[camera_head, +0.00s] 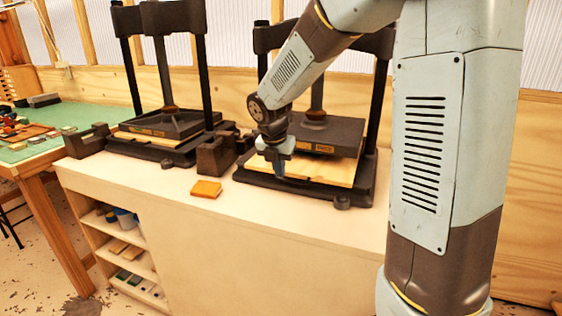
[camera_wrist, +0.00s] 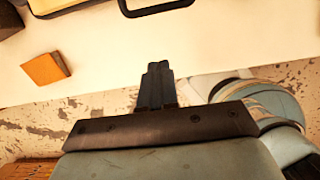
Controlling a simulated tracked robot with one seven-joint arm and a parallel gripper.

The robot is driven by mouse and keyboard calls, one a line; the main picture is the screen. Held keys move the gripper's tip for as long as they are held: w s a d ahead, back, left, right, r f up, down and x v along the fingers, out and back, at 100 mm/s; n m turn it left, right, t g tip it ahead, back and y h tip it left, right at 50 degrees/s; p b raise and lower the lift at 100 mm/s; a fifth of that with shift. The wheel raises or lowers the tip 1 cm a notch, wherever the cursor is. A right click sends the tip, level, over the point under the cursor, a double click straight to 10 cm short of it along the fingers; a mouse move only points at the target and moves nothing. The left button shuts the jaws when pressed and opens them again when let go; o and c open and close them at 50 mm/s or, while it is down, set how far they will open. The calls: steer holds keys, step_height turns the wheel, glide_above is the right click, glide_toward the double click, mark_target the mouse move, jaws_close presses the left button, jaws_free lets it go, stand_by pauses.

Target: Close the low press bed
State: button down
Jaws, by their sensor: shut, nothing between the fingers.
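Two black presses stand on the pale bench in the head view. The right press (camera_head: 318,130) has a light wooden bed (camera_head: 325,168) that juts out at the front from under its dark platen. The left press (camera_head: 172,125) shows only a thin wooden edge (camera_head: 127,137) under its platen. I cannot tell which is the low press. My gripper (camera_head: 279,173) points down, shut and empty, at the front left of the right press's bed; contact is unclear. In the wrist view its fingers (camera_wrist: 157,70) are together, with a dark handle-like loop (camera_wrist: 155,10) beyond them.
An orange-brown block (camera_head: 206,188) lies on the bench (camera_head: 260,215) left of my gripper, also in the wrist view (camera_wrist: 45,69). Dark blocks (camera_head: 214,156) stand between the presses. A green-topped table (camera_head: 50,145) is at left. The bench front is mostly clear.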

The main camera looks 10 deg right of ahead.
mark_target(293, 173)
steer(key=w+d+f, duration=0.3)
steer(key=w+f, duration=0.1)
steer(key=f, duration=0.1)
steer(key=shift+w+f, duration=0.2)
steer(key=shift+f, duration=0.15)
steer(key=shift+d, duration=0.1)
steer(key=w+d, duration=0.2)
steer(key=w, duration=0.1)
steer(key=w+d, duration=0.1)
steer(key=w, duration=0.1)
steer(key=shift+d, duration=0.15)
steer(key=shift+s, duration=0.15)
